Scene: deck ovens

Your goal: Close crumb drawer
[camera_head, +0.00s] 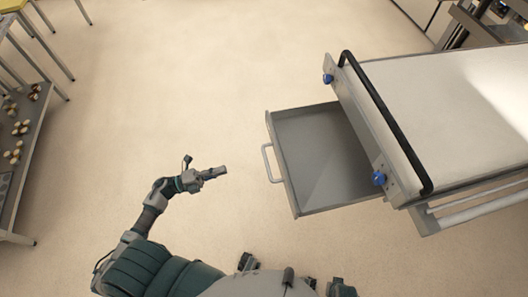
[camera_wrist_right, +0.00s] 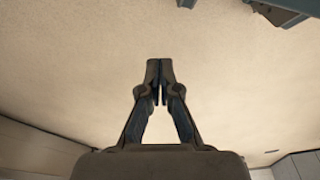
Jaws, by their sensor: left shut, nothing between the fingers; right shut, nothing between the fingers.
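The crumb drawer (camera_head: 318,150) is a grey metal tray pulled well out from the left side of the oven unit (camera_head: 440,110). It looks empty. Its bar handle (camera_head: 268,163) is on its left front face. My left gripper (camera_head: 222,171) is shut and empty, a short way left of the handle, apart from it and pointing towards it. My right gripper (camera_wrist_right: 160,68) shows in the right wrist view, shut with nothing in it, with pale floor behind it. The right gripper is not seen in the head view.
The oven unit has a black rail (camera_head: 385,120) and blue knobs (camera_head: 378,178) on the drawer side. A rack (camera_head: 20,150) with small round items stands at the far left. The floor (camera_head: 190,80) between rack and drawer is clear.

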